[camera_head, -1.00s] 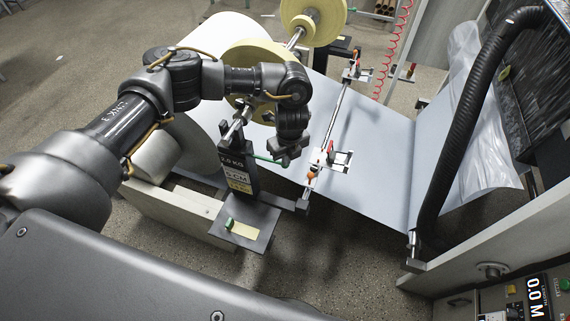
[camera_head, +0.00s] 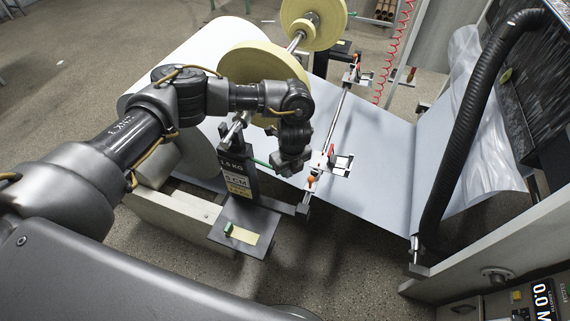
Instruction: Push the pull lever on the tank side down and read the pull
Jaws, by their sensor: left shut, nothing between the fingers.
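The black post (camera_head: 238,187) with a small readout stands beside the large white roll. The readout (camera_head: 232,163) ends in "KG" and seems to show 1.5, but it is small and partly unclear. A thin green bar (camera_head: 262,163) reaches from the post towards my left gripper (camera_head: 290,167). The gripper is shut and points down, close to the bar's right end; I cannot tell if they touch. A lever with an orange knob (camera_head: 311,181) stands at the near end of the cross rail, right of the gripper. I cannot tell which one is the pull lever. My right gripper is out of view.
A red-handled clamp (camera_head: 341,162) sits on the near end of the rail (camera_head: 341,118), another (camera_head: 357,75) at its far end. The pale web (camera_head: 380,160) spreads beneath. A black hose (camera_head: 466,130) rises at the right. Yellow discs (camera_head: 262,64) stand behind my arm.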

